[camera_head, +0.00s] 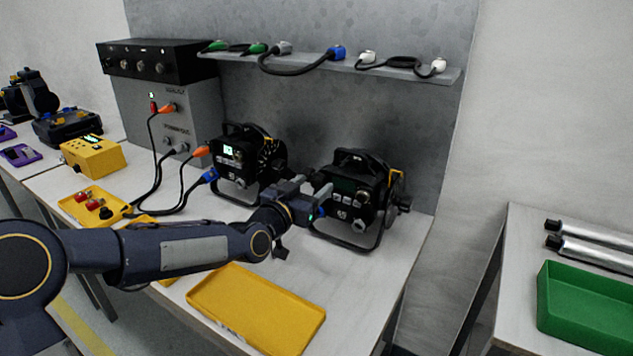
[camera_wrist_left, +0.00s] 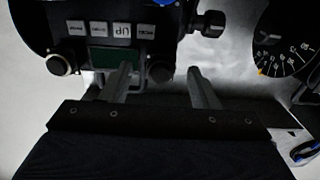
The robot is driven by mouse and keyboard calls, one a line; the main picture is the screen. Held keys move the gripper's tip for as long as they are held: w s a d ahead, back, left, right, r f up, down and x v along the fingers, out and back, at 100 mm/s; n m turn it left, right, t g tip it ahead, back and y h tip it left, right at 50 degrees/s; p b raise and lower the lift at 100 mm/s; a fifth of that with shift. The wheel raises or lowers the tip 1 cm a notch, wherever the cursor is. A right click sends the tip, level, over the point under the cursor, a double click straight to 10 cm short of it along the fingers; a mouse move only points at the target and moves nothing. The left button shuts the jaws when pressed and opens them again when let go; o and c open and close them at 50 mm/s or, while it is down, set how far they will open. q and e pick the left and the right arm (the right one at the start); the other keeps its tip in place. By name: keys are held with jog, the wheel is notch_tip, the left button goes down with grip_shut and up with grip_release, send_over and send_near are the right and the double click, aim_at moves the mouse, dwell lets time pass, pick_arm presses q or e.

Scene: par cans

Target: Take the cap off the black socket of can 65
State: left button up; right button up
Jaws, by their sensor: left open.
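A black par can (camera_head: 350,190) stands on the bench with a label that seems to read 65. Its dark display, row of buttons and front panel (camera_wrist_left: 120,30) show in the left wrist view. A dark round fitting (camera_wrist_left: 159,74) and a pale-ringed round fitting (camera_wrist_left: 60,64) stick out there; I cannot tell which is the capped black socket. My left gripper (camera_head: 324,199) is right in front of this can. Its two fingers, also in the left wrist view (camera_wrist_left: 163,85), are apart with nothing clearly held between them. My right gripper is not in view.
A second par can (camera_head: 245,160) with orange and blue plugs stands to the left. An empty yellow tray (camera_head: 257,310) lies at the bench front. A smaller yellow tray (camera_head: 85,205) holds red and black parts. Cables lie on a shelf (camera_head: 420,75) above.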

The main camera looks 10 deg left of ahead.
aim_at(314, 184)
pick_arm(q)
jog(key=shift+b, duration=0.4)
jog(key=shift+c, duration=0.3)
grip_shut()
jog(key=shift+s, duration=0.1)
dwell(0.5)
jog(key=shift+b+v, duration=1.1)
jog(key=shift+v, duration=1.85)
